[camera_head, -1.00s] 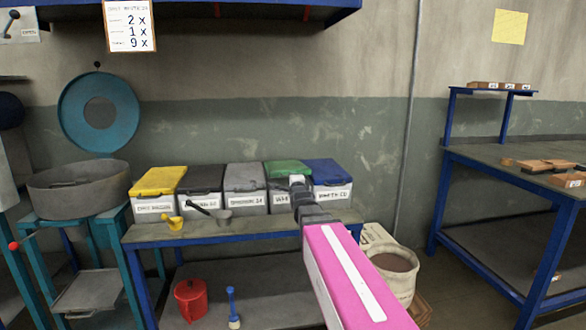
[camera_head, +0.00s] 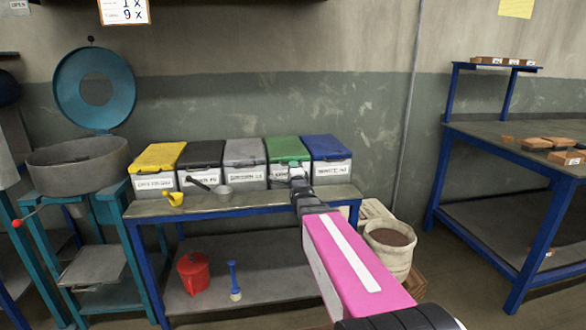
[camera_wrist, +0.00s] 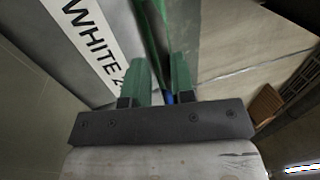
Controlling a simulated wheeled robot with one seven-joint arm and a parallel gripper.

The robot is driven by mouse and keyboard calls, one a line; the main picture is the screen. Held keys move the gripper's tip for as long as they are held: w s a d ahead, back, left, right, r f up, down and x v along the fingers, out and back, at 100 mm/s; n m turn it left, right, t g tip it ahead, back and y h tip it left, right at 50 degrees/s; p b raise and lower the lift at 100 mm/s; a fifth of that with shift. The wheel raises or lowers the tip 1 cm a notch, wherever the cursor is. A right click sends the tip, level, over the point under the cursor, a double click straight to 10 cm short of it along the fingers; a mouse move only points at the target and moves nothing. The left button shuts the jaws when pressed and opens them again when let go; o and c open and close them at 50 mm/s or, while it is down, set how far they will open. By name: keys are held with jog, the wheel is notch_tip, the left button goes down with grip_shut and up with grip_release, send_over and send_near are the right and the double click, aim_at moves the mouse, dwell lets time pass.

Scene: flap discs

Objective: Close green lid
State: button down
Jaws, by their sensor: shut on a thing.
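The green lid (camera_head: 287,149) tops a white-fronted bin in the row on the bench, second from the right. It slopes much like the lids beside it; I cannot tell whether it is fully down. My gripper (camera_head: 297,173) is at the front of this bin, hiding part of its label. In the wrist view, the two fingers of my gripper (camera_wrist: 158,72) are on either side of a thin green edge of the lid (camera_wrist: 152,25), shut on it.
Bins with yellow (camera_head: 159,156), black (camera_head: 203,153), grey (camera_head: 244,151) and blue (camera_head: 326,147) lids stand in the same row. A yellow scoop (camera_head: 175,199) and a grey scoop (camera_head: 222,190) lie on the bench (camera_head: 240,200) in front. A bucket (camera_head: 390,250) stands at right.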

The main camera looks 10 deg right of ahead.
jog(key=shift+f, duration=0.6)
jog(key=c, duration=1.2)
grip_release()
jog(key=shift+o, duration=0.2)
jog(key=shift+s, duration=0.1)
jog(key=shift+r, duration=0.1)
jog(key=shift+s, duration=0.1)
jog(key=v, duration=1)
jog(key=shift+s+r, duration=0.15)
jog(key=shift+s, duration=0.2)
